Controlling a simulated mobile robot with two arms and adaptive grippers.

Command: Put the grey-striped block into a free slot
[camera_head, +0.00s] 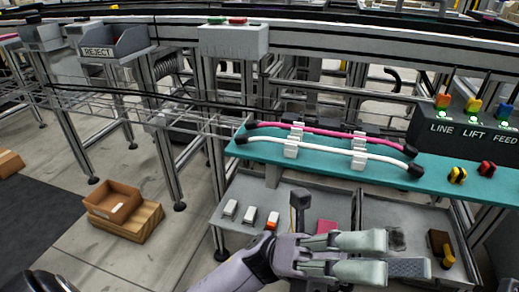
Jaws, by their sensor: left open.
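My left gripper (392,255) reaches in from the bottom, fingers pointing right, over the front of the trays. Its fingers are apart, and I see nothing held between them. The gripper hides part of both trays, and I cannot make out a free slot. My right gripper is not in view.
A teal shelf (385,181) with a pink hose (340,133) and a white hose (325,149) in white clips runs behind the trays. A red block (326,227) lies near my gripper. The right tray (385,209) holds dark and yellow pieces (446,262).

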